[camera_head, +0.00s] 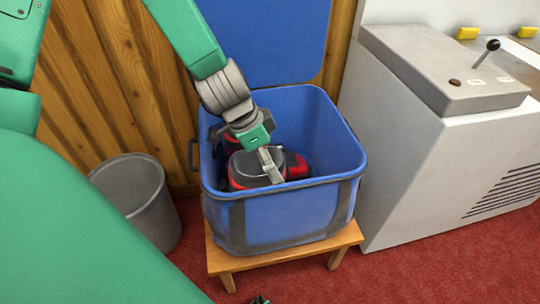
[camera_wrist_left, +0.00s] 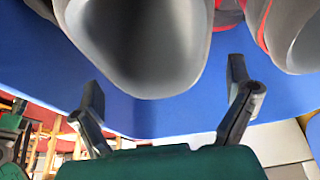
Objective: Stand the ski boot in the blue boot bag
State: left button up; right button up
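The blue boot bag (camera_head: 290,215) stands open on a low wooden stool, its lid up against the wall. A grey and red ski boot (camera_head: 297,166) is inside the bag and looks roughly upright, its red toe to the right. More red and dark boot parts (camera_head: 232,143) show behind it. My left gripper (camera_head: 270,166) reaches down into the bag over the boot. The left wrist view shows its fingers (camera_wrist_left: 170,105) spread apart with the boot's grey shaft (camera_wrist_left: 140,50) just beyond them. Contact is unclear. The boot's sole is hidden by the bag wall. My right gripper does not show.
A grey bin (camera_head: 150,205) stands left of the stool (camera_head: 285,256), before the wooden wall. A white machine (camera_head: 440,170) with a black-knobbed lever stands close on the right. A small dark piece at the bottom edge is unclear.

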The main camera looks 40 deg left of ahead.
pick_arm(q)
jog(key=shift+s, duration=0.1)
jog(key=v, duration=1.1)
jog(key=shift+r, duration=0.35)
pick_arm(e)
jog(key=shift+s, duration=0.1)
pick_arm(q)
jog(key=shift+s+a, duration=0.1)
jog(key=shift+s, duration=0.05)
